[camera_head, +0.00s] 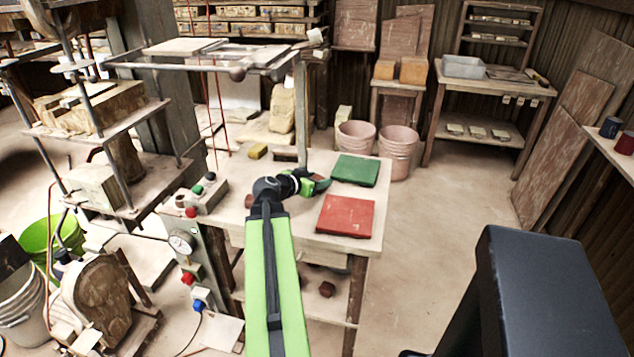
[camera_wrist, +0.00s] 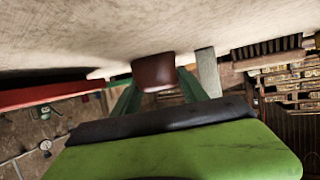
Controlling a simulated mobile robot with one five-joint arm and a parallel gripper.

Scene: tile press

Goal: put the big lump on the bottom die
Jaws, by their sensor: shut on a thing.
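In the wrist view, a dark red-brown lump (camera_wrist: 153,72) sits between the two green fingers of my gripper (camera_wrist: 158,90), which is shut on it. In the head view my gripper (camera_head: 318,185) is over the wooden table, just left of the green and red mats; the lump is hardly visible there. A tall press stands at the left. A pale block (camera_head: 95,187) rests on its lower plate, well left of my gripper, and may be the bottom die; I cannot tell surely.
A green mat (camera_head: 355,170) and a red mat (camera_head: 345,216) lie on the table. A small brown piece (camera_head: 249,201) lies beside my arm. Thin metal rods surround the press plates.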

